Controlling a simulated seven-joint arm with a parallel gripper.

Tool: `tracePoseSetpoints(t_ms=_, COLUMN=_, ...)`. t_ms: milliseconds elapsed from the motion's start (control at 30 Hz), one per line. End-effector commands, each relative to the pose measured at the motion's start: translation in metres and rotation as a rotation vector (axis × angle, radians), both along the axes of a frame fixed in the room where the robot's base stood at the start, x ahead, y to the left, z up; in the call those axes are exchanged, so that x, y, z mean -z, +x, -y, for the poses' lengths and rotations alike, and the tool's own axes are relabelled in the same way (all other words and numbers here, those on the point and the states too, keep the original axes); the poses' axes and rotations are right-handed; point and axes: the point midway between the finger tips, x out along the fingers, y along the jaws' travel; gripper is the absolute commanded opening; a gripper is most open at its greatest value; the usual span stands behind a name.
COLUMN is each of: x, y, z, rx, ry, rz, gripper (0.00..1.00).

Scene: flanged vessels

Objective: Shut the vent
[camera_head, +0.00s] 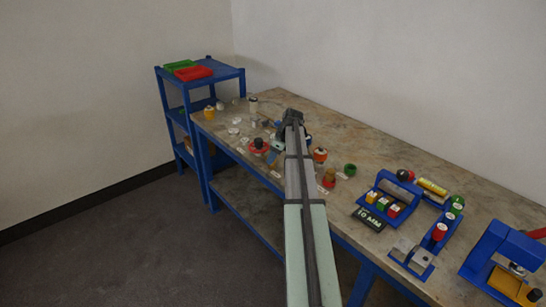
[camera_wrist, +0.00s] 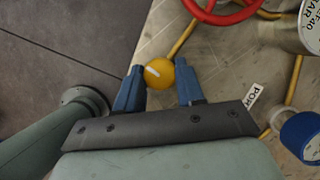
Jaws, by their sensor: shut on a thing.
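A round yellow knob (camera_wrist: 159,73) with a white line on it sits between the two blue fingers of my gripper (camera_wrist: 160,82) in the wrist view. The fingers are shut on it from both sides. A thin brass-coloured pipe (camera_wrist: 183,38) runs up from beside the knob. Part of a red handwheel (camera_wrist: 222,12) shows above. Which fitting is the vent cannot be read from a label. In the head view my gripper (camera_head: 292,117) is over the bench's far part, and my arm hides the knob.
A grey labelled cylinder (camera_wrist: 306,25) and a blue cap (camera_wrist: 302,136) are to the right. The bench edge runs close by, with dark floor beyond. In the head view, a red-wheeled fitting (camera_head: 258,146), blue fixtures (camera_head: 385,200) and a blue shelf (camera_head: 205,72) stand around.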

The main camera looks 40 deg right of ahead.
Motion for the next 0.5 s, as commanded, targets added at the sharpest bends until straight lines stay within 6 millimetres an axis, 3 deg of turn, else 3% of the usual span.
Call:
tracePoseSetpoints(t_ms=300, x=0.0000, y=0.0019, z=0.0015, rx=-0.207, ry=0.002, rz=0.000, gripper=0.07)
tracePoseSetpoints(t_ms=500, x=0.0000, y=0.0011, z=0.0009, rx=-0.240, ry=0.002, rz=0.001, gripper=0.07)
